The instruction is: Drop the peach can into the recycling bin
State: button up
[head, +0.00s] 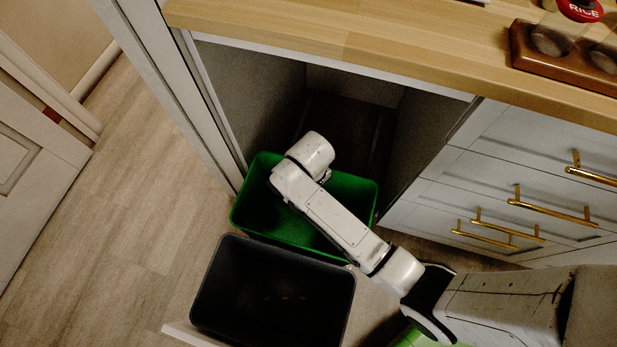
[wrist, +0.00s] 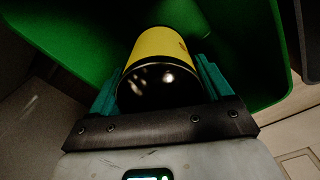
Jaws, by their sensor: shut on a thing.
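A can with a yellow label and a dark, shiny end, the peach can (wrist: 160,50), is held between the teal fingers of my gripper (wrist: 158,82) in the wrist view. No lettering on it can be read. Green bin walls surround the can in that view; whether it touches them I cannot tell. In the head view, my arm reaches over the green bin (head: 248,208), and the arm hides the gripper and can. A black bin (head: 212,285) stands in front of the green one. No recycling mark shows on either bin.
Both bins sit in a pulled-out unit below the wooden counter (head: 400,55). White drawers with brass handles (head: 550,205) stand to the right. A wooden rack with jars (head: 540,55) is on the counter. Open floor (head: 150,190) lies to the left.

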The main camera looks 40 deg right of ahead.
jog(key=o, duration=0.9)
jog(key=shift+o, duration=0.2)
jog(key=shift+r, duration=0.1)
notch_tip(320, 180, up, 11)
jog(key=p, duration=0.3)
jog(key=shift+f+p, duration=0.2)
jog(key=shift+p, duration=0.15)
jog(key=shift+s+d, duration=0.1)
